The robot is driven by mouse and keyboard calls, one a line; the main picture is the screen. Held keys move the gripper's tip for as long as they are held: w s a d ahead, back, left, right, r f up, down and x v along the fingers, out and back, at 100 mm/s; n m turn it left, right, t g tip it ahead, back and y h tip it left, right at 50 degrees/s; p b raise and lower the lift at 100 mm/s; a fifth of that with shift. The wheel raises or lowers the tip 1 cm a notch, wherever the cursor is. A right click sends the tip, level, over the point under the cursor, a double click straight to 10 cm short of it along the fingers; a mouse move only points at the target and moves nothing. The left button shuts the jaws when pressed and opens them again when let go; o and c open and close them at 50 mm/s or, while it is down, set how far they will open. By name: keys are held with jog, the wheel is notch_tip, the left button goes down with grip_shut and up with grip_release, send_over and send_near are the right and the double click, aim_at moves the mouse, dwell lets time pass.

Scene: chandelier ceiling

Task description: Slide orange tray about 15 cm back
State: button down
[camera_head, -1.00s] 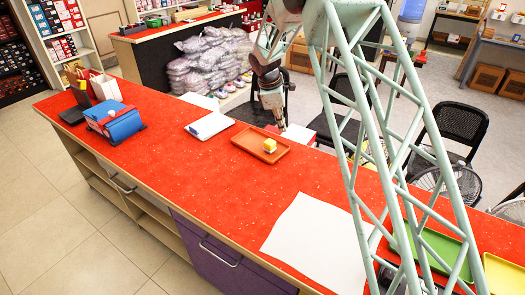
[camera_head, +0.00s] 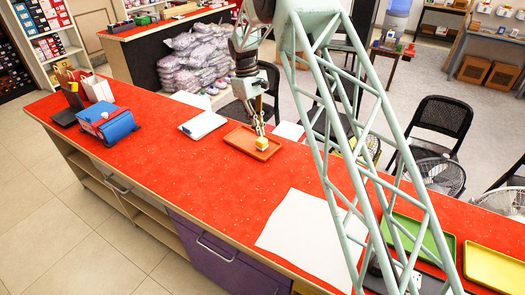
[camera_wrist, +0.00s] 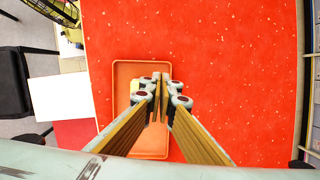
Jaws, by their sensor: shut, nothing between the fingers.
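The orange tray (camera_head: 238,138) lies on the red countertop, with a small yellow and white block (camera_head: 262,143) on it. In the wrist view the tray (camera_wrist: 128,71) is long and narrow, and the block (camera_wrist: 135,86) is partly hidden behind my fingers. My gripper (camera_head: 260,132) points down over the tray, close to the block. In the wrist view my gripper (camera_wrist: 161,82) has its tips together over the tray's right part, with nothing between them. I cannot tell whether the tips touch the tray.
A white sheet (camera_head: 312,238), a green tray (camera_head: 418,240) and a yellow tray (camera_head: 495,268) lie toward the right. The counter in front of the orange tray is clear.

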aim_at(268, 157)
jog(key=shift+b+x, duration=0.6)
jog(key=shift+x, duration=4.4)
jog(key=shift+s, duration=0.1)
jog(key=shift+s+d, duration=0.6)
jog(key=shift+d, duration=0.05)
jog(key=shift+r, duration=0.15)
jog(key=p+v, duration=0.5)
jog(key=v, duration=0.4)
jog(key=shift+r, duration=0.4)
jog(key=shift+w+a, duration=0.1)
jog(key=shift+w, duration=0.05)
